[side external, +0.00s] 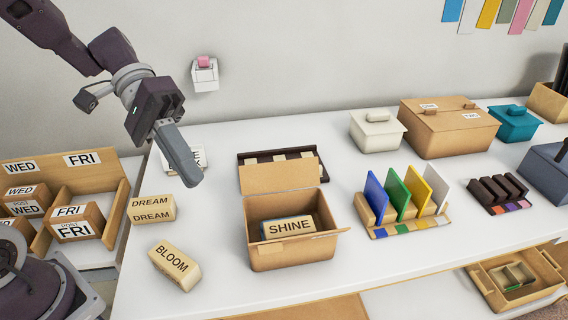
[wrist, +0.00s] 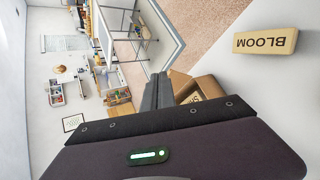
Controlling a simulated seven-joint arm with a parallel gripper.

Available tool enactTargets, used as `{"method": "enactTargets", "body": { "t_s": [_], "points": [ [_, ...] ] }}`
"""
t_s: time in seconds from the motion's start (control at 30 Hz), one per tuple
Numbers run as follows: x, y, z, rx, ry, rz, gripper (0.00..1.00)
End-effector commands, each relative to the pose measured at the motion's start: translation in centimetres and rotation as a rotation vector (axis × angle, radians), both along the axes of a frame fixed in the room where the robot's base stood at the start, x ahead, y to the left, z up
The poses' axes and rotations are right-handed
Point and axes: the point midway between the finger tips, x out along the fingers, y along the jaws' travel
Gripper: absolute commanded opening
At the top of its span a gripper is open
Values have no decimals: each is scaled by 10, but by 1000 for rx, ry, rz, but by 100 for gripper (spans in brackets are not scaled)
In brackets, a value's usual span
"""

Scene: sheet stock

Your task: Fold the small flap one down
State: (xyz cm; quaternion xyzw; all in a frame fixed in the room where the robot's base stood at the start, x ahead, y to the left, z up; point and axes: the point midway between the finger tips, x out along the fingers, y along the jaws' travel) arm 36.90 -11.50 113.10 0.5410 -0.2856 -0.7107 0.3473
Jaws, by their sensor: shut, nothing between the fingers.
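An open cardboard box (side external: 292,257) stands on the white table in the side view. Its large back flap (side external: 280,177) stands upright. A narrow flap (side external: 338,232) sticks outward at the right end of the box; I cannot tell which flap is the small flap one. A block marked SHINE (side external: 290,227) lies inside. My gripper (side external: 190,178) is shut and empty, above the table to the left of the box and higher than it, touching nothing. In the wrist view my fingers (wrist: 157,92) partly cover the box (wrist: 206,90).
Blocks marked DREAM (side external: 153,209) and BLOOM (side external: 175,266) lie left of the box. A dark rack (side external: 312,160) is behind it. A holder with coloured panels (side external: 408,225) stands to the right. Bare table lies between the blocks and the box.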

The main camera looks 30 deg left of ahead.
Motion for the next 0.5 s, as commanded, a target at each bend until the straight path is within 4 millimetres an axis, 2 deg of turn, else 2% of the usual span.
{"method": "enactTargets", "body": {
  "t_s": [0.03,0.1,0.2,0.27,0.4,0.5],
  "points": [
    [29,9,-11,-145,36,68,0],
    [72,28,-27,-347,30,193,0],
    [121,67,-61,-559,-30,397,0],
    [140,80,-81,-640,-49,502,0],
    [172,70,-126,-752,36,717,0],
    [180,68,-141,-773,64,789,0]
  ]
}}
